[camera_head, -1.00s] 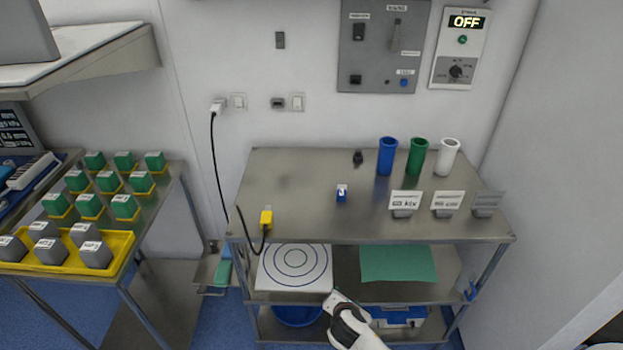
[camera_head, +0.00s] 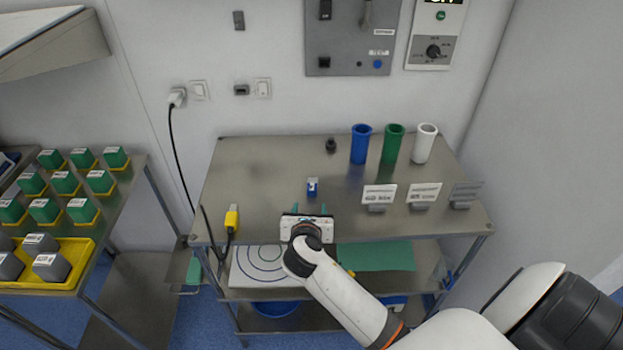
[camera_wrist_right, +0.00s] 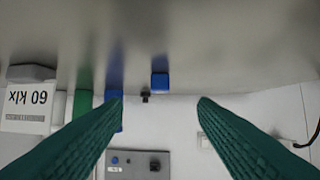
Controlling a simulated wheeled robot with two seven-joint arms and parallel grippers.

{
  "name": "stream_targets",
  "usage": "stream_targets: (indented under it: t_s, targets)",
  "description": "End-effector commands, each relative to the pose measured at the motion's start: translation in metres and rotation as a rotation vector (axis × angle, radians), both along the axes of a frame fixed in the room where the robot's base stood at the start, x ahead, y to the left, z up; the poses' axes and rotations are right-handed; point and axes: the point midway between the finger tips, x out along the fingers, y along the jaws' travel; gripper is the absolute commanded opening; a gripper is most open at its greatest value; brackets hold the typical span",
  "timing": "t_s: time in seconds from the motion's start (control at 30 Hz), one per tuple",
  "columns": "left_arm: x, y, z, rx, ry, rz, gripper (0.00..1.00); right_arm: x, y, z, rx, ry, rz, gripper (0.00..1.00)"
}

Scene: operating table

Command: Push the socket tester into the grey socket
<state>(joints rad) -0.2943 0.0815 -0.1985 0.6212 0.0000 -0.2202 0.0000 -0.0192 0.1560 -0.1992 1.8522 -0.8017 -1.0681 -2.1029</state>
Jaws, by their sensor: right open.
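A small blue block with a white face (camera_head: 313,187), which may be the socket tester, sits on the steel table top; it also shows in the right wrist view (camera_wrist_right: 160,80). My right gripper (camera_head: 309,209) is open and empty, just in front of the block. In the right wrist view its green fingers (camera_wrist_right: 160,98) are spread, with the block ahead between their lines. A dark grey socket (camera_head: 241,90) is on the wall behind the table, between white fittings; I take it as the grey socket. My left gripper is out of view.
A small black object (camera_head: 331,146) stands behind the block. Blue (camera_head: 360,144), green (camera_head: 393,144) and white (camera_head: 425,143) cylinders and label stands (camera_head: 379,195) are to the right. A yellow cabled device (camera_head: 232,219) is at the left edge. The table's left middle is clear.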

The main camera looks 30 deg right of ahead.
Motion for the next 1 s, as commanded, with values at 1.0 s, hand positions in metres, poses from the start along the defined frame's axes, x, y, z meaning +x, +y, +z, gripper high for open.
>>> stream_targets:
  t_s: [1.0]
  targets:
    - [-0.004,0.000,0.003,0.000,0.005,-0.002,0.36,0.086,-0.063,-0.044,-0.002,0.001,0.000,0.53]
